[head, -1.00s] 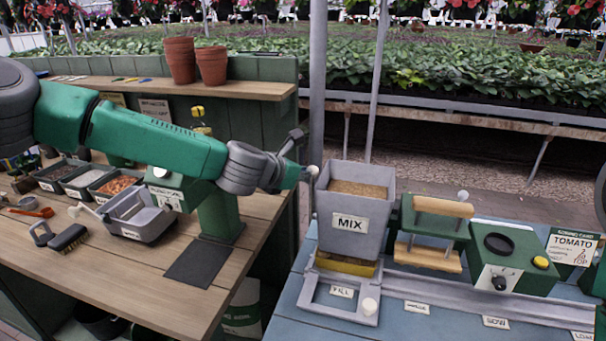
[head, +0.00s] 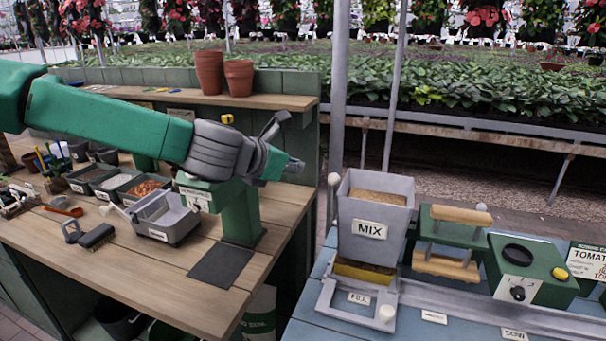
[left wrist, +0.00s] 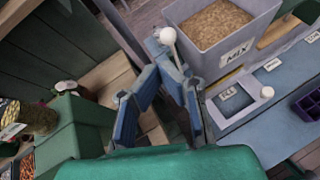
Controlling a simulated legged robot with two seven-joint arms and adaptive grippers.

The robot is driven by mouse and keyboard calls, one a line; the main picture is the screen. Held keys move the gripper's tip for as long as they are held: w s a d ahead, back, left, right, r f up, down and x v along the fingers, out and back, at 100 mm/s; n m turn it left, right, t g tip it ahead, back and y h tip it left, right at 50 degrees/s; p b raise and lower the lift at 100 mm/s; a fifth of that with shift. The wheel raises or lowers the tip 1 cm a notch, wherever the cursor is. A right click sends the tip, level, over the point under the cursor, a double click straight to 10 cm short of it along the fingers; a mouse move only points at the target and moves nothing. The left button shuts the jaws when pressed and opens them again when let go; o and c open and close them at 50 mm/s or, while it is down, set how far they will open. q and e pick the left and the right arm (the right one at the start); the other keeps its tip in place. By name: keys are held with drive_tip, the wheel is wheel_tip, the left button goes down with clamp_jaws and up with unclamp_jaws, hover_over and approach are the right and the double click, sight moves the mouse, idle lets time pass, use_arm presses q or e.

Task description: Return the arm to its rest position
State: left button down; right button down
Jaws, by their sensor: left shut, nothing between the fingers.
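My left arm reaches in from the left in the head view, over the wooden bench. Its left gripper (head: 288,142) is shut and empty, held in the air above the bench's right end, left of the grey MIX hopper (head: 372,215). It touches nothing that I can make out. In the left wrist view the blue-grey fingers of this gripper (left wrist: 158,75) show near the middle, with the hopper (left wrist: 228,50) beyond them at the upper right. My right gripper is not in view.
A green post (head: 240,212) stands on the bench below the gripper. A white-knobbed lever (head: 333,180) stands beside the hopper. Two terracotta pots (head: 209,73) sit on the back shelf. Grey bins (head: 165,217) and a brush (head: 97,236) lie on the bench. A gap separates bench and blue table.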

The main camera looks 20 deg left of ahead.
use_arm(q)
drive_tip(key=shift+w+a+f, duration=0.1)
drive_tip(key=shift+w+a, duration=0.05)
drive_tip(key=shift+a, duration=0.2)
